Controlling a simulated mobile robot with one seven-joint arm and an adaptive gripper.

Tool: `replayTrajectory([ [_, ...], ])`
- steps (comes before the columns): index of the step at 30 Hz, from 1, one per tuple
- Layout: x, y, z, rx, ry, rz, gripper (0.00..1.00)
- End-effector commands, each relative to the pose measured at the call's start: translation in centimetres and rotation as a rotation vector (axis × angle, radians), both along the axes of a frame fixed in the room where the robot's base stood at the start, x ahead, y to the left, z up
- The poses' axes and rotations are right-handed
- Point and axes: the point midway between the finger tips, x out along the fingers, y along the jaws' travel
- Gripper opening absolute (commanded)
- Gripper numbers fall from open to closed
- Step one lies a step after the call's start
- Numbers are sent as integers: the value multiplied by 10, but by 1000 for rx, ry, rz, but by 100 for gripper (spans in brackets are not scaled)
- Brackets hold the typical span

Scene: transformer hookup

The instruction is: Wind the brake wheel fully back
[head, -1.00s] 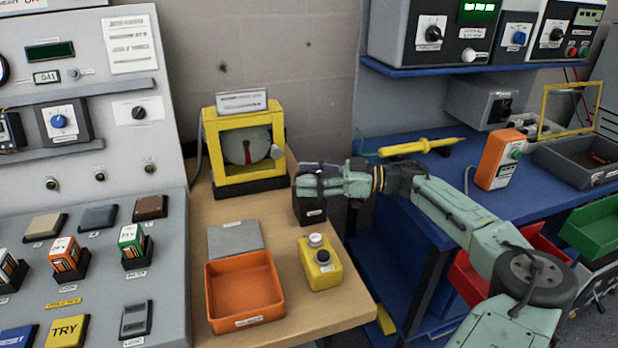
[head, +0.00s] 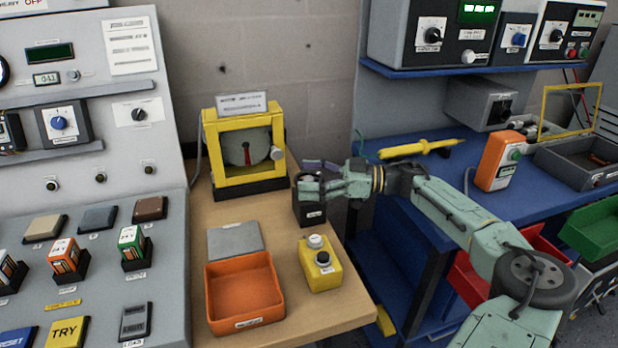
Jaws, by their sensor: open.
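A small dark box (head: 311,212) with a pale label stands at the right edge of the wooden bench. A dark round part on its top (head: 307,184), probably the brake wheel, is partly hidden by my fingers. My gripper (head: 316,186) is open and comes in from the right, with its fingers at the top of the box. I cannot tell whether they touch the wheel. Behind stands a yellow-framed unit (head: 210,155) with a grey disc (head: 238,147), a red pointer mark and a round knob (head: 277,153) on its right side.
An orange tray (head: 245,322), a grey plate (head: 234,240) and a yellow button box (head: 322,270) are on the bench in front. A grey control panel (head: 100,178) is at left. A blue bench (head: 440,187) with a yellow probe (head: 420,148) lies right, beneath my arm.

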Motion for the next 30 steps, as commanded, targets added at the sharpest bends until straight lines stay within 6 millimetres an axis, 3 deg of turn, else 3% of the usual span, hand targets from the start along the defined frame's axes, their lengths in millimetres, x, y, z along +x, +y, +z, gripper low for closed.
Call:
replayTrajectory([
  [15, 0, 0, 86, -1, -4, -1, 79],
  [21, 0, 0, 97, 0, -1, -1, 79],
  [30, 0, 0, 98, 0, -1, -1, 79],
])
